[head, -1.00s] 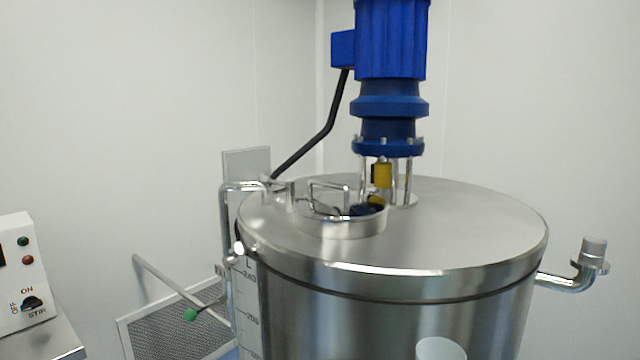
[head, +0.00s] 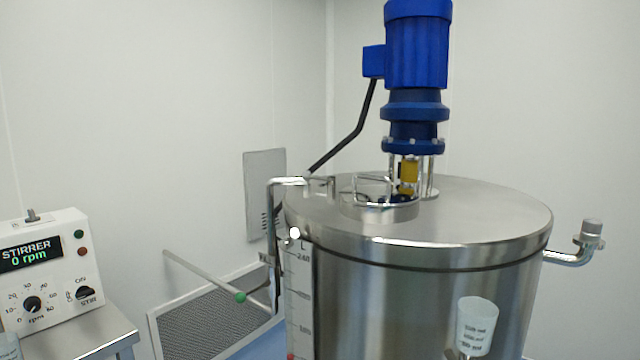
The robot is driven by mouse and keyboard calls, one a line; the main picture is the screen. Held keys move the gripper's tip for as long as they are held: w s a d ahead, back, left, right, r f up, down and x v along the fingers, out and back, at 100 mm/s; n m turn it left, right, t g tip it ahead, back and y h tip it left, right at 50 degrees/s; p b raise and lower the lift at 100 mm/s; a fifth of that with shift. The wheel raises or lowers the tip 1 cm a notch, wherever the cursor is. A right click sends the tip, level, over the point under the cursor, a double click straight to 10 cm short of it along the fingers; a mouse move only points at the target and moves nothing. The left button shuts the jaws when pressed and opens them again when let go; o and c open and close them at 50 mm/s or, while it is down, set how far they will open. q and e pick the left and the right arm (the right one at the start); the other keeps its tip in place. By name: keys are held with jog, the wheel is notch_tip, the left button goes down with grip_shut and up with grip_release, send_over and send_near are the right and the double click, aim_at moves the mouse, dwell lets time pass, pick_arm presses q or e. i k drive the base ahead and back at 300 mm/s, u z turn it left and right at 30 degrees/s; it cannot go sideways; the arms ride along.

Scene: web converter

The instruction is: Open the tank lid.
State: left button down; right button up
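The steel tank (head: 420,290) stands right of centre in the head view. A small round hatch with a raised metal rim (head: 380,212) sits on its top, at the front left. A bent metal handle (head: 374,181) stands over the hatch. The hatch lid appears to lie down on the rim, with shiny, dark reflections on it. A bracket (head: 320,186) stands at its left side. Neither of my grippers shows in the head view, so I cannot tell their state.
A blue motor (head: 417,50) stands on the tank top behind the hatch. A pipe (head: 570,258) sticks out right. The stirrer box (head: 45,270), reading 0 rpm, is at left. A green-knobbed rod (head: 205,277) is left of the tank.

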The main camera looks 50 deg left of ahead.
aim_at(389, 195)
jog(key=u, duration=0.05)
jog(key=k, duration=1.25)
jog(key=u, duration=0.85)
jog(key=i, duration=0.95)
jog(key=u, duration=0.05)
